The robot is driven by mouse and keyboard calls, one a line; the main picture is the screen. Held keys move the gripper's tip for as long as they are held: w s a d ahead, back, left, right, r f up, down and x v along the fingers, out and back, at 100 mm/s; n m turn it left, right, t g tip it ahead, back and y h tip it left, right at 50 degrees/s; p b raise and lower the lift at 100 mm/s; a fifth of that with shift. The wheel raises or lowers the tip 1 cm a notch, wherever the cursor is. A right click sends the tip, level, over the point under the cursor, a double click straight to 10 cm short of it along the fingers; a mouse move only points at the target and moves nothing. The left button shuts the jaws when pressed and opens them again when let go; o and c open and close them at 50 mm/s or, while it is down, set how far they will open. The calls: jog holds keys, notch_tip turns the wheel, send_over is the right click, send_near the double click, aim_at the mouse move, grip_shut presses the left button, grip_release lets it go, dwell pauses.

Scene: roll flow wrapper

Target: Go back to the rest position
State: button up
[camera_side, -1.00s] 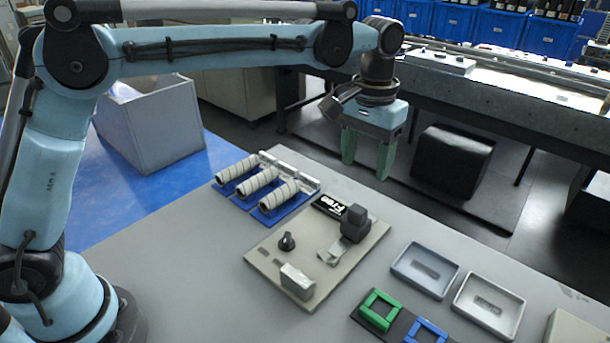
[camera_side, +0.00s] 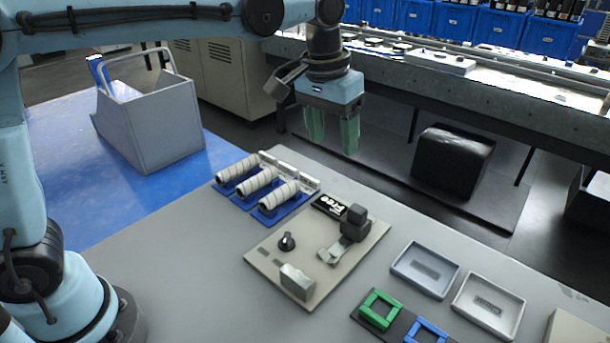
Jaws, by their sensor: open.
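My gripper (camera_side: 333,140) has two green fingers that point down and stand apart, with nothing between them. It hangs in the air above the far edge of the grey table (camera_side: 190,270), clear of everything on it. Below it lies a beige board (camera_side: 275,262) with a black knob (camera_side: 287,241), a small metal block (camera_side: 297,281), a dark clamp-like part (camera_side: 354,223) and a black label reading "Free" (camera_side: 330,206). To the left, several pale rolls (camera_side: 257,183) lie on blue holders (camera_side: 284,213).
Two shallow trays, one blue-grey (camera_side: 425,271) and one white (camera_side: 489,306), sit at the right. A green frame (camera_side: 380,310) and a blue frame (camera_side: 426,333) are at the front. A conveyor (camera_side: 450,90) runs behind; a grey bin (camera_side: 150,125) stands on the blue floor.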

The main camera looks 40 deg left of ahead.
jog(key=s+a+f+t, duration=0.2)
jog(key=s+a+f, duration=0.1)
jog(key=s+a, duration=0.2)
jog(key=s+a+f+t, duration=0.3)
jog(key=s+a, duration=0.3)
jog(key=s, duration=0.3)
jog(key=shift+a+f, duration=0.2)
jog(key=shift+f, duration=0.15)
